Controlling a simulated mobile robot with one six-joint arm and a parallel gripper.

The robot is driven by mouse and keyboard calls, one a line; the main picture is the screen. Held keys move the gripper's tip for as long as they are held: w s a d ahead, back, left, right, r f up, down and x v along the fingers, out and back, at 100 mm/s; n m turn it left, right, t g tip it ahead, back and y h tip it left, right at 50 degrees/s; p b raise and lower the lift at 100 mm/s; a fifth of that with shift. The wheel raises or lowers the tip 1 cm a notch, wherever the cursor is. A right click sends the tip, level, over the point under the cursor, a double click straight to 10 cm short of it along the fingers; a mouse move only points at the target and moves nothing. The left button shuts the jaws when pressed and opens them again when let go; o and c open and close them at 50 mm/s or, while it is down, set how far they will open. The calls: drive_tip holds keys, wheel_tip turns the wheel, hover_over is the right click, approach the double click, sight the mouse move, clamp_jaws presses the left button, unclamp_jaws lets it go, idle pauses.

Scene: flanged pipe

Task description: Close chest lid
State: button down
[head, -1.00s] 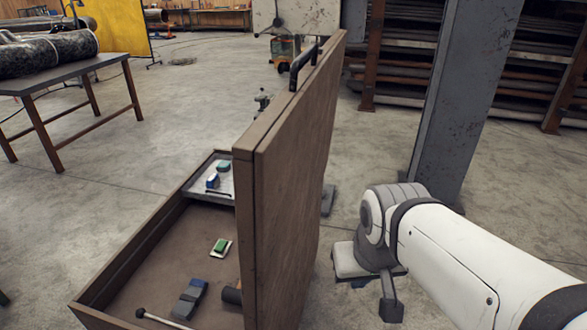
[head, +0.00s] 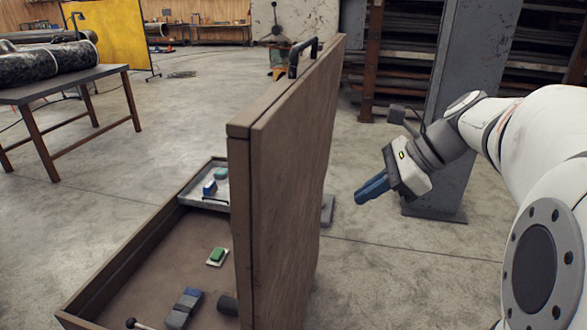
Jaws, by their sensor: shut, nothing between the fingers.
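The chest lid (head: 285,165) stands upright, a brown wooden panel with a dark handle (head: 303,55) on its top edge. The open chest (head: 108,268) lies to the left of the lid, with its inside showing. My gripper (head: 364,197) is to the right of the lid, apart from its outer face, with its blue fingers shut and pointing left and down toward it. Nothing shows between the fingers.
In the chest are a grey tray (head: 203,200), a green block (head: 217,256) and a grey-blue block (head: 184,307). A grey column (head: 470,75) stands behind my arm. A table (head: 62,83) with dark rolls is at the left. The floor between lid and column is clear.

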drive_tip(key=w+d+r+m+y, duration=0.1)
drive_tip(key=w+m, duration=0.1)
approach(296, 207)
drive_tip(key=s+x, duration=0.1)
drive_tip(key=x, duration=0.3)
drive_tip(key=shift+w+a+f, duration=0.35)
drive_tip(key=shift+a, duration=0.3)
